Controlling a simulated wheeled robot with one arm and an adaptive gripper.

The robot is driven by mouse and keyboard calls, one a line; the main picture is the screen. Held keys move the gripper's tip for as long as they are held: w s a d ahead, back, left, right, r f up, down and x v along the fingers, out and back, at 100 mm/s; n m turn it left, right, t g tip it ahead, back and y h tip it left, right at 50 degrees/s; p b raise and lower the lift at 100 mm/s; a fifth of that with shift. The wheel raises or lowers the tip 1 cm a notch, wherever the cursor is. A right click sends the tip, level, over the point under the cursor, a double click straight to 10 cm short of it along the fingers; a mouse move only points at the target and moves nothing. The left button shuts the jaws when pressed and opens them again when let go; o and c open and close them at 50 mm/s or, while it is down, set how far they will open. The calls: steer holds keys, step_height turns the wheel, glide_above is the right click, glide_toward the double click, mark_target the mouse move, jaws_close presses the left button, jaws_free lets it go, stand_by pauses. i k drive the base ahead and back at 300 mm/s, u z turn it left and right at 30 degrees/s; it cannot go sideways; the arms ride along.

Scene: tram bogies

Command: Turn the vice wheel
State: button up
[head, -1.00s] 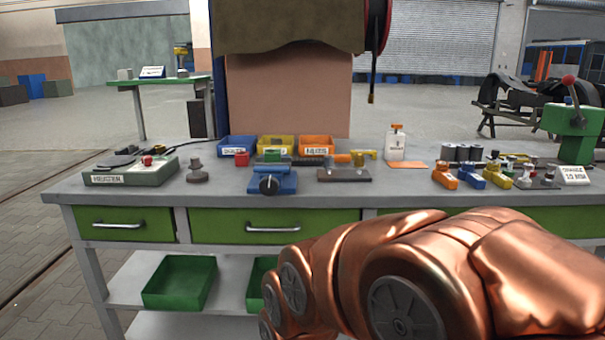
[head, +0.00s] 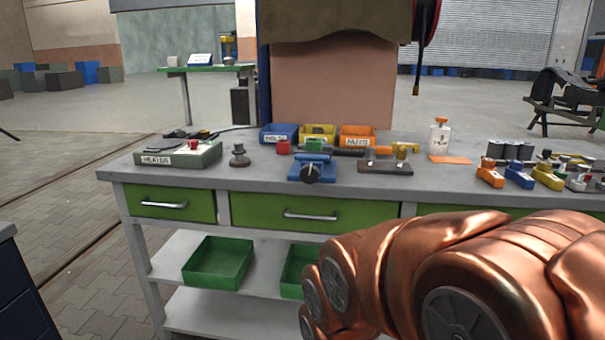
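The blue vice (head: 314,160) stands near the front edge of the grey workbench, left of the middle. Its dark round wheel (head: 310,173) faces me at the front of the vice, with a bit of blue around it. My copper-coloured arm fills the lower right, in front of the bench, well apart from the vice. My gripper is not visible in this view.
The workbench (head: 240,184) has a heater box (head: 179,153) at the left, a small dark weight (head: 239,156), and blue (head: 279,133), yellow and orange bins behind the vice. A dark block (head: 384,167) lies right of the vice. Several coloured pieces stand farther right. Green trays (head: 218,263) sit below. Open floor lies left.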

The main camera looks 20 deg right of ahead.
mark_target(309, 174)
steer(key=u, duration=0.8)
steer(key=k, duration=1.1)
steer(key=u, duration=0.6)
steer(key=i, duration=0.8)
steer(key=u, duration=0.35)
